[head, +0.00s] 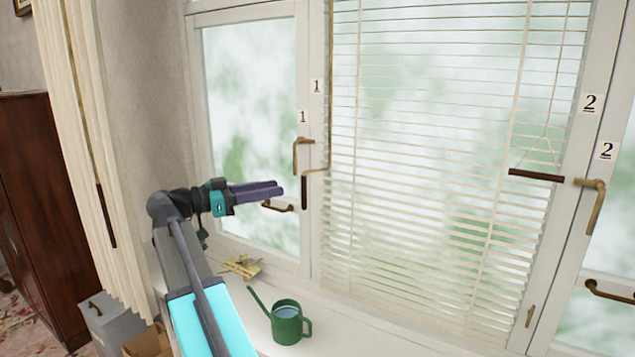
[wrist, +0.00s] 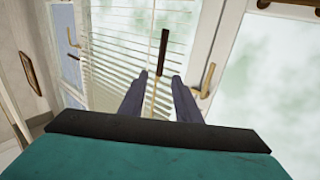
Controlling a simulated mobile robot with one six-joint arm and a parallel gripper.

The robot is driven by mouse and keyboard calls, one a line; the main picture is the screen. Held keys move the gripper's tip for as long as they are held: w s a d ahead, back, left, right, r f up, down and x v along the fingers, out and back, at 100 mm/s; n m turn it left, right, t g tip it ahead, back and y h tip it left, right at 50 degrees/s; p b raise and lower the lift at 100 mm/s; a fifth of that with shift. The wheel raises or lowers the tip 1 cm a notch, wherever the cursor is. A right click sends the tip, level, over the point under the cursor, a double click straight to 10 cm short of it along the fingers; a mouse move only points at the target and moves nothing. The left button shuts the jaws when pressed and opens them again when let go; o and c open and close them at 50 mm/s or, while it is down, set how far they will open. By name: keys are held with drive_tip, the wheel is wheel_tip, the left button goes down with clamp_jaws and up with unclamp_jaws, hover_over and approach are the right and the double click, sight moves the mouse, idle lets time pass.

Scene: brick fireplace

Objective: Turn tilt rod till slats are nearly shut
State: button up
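The blind (head: 430,150) hangs over the middle window; its pale slats stand open, with blurred green and white glass showing between them. The thin brass tilt rod (head: 329,90) runs down its left edge, bends sideways in a crank and ends in a dark upright handle (head: 304,192). My gripper (head: 278,188) points right at this handle, with a short gap before it in the picture. In the wrist view its two fingers are apart and empty (wrist: 156,84), and the dark handle (wrist: 162,52) shows ahead, beyond the fingertips.
A dark bar (head: 536,174) hangs on cords at the blind's right. Brass window handles (head: 301,152) (head: 594,200) stick out on both sides. A green watering can (head: 287,322) and a brass object (head: 242,267) stand on the sill. A cream curtain (head: 90,150) hangs at left.

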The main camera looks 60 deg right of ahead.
drive_tip(key=p+x, duration=0.4)
drive_tip(key=x, duration=0.9)
drive_tip(key=shift+s+d, duration=0.3)
drive_tip(key=shift+c, duration=0.3)
clamp_jaws()
